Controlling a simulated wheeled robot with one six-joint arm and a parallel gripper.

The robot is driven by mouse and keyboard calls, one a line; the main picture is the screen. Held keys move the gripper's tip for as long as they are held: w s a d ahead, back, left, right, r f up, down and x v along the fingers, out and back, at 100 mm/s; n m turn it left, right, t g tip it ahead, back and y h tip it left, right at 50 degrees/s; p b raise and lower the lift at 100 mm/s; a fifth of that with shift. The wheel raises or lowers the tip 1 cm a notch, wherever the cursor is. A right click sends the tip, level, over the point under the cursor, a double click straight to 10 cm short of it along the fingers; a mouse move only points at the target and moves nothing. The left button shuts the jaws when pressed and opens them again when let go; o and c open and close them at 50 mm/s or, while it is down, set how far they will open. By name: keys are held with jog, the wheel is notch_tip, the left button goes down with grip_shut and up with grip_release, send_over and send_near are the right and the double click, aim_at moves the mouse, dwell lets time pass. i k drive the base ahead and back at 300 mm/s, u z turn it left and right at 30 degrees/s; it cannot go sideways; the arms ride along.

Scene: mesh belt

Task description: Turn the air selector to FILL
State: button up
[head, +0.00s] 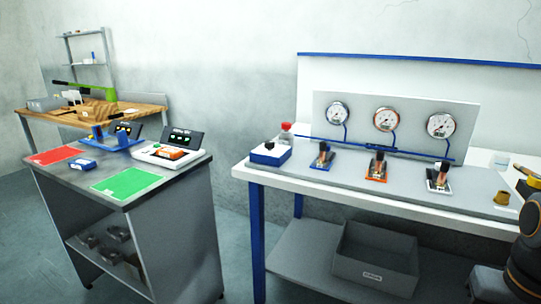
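A white-and-blue box with a black knob (268,147) sits at the left end of the white bench; it may be the air selector, but no lettering on it is readable. Three lever valves stand in a row to its right: a blue-based one (322,156), an orange-based one (376,166) and a white-based one (438,178). Each has an upright orange-brown and black lever. Three round gauges, left (338,113), middle (386,119) and right (440,125), are on the grey panel behind. Dark links of my arm show at the lower right edge; my gripper is not visible.
A red-capped bottle (286,134) stands behind the box. A small brass-coloured cup (501,198) and yellow-black items lie at the bench's right end. A grey bin (374,260) sits on the lower shelf. Left is a cart with red and green mats (127,181).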

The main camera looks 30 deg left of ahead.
aim_at(269, 144)
jog(key=u, duration=1.05)
jog(key=k, duration=0.55)
jog(key=z, duration=0.6)
jog(key=k, duration=0.7)
jog(key=u, duration=0.6)
jog(key=i, duration=1.4)
jog(key=z, duration=0.45)
jog(key=i, duration=0.45)
jog(key=z, duration=0.45)
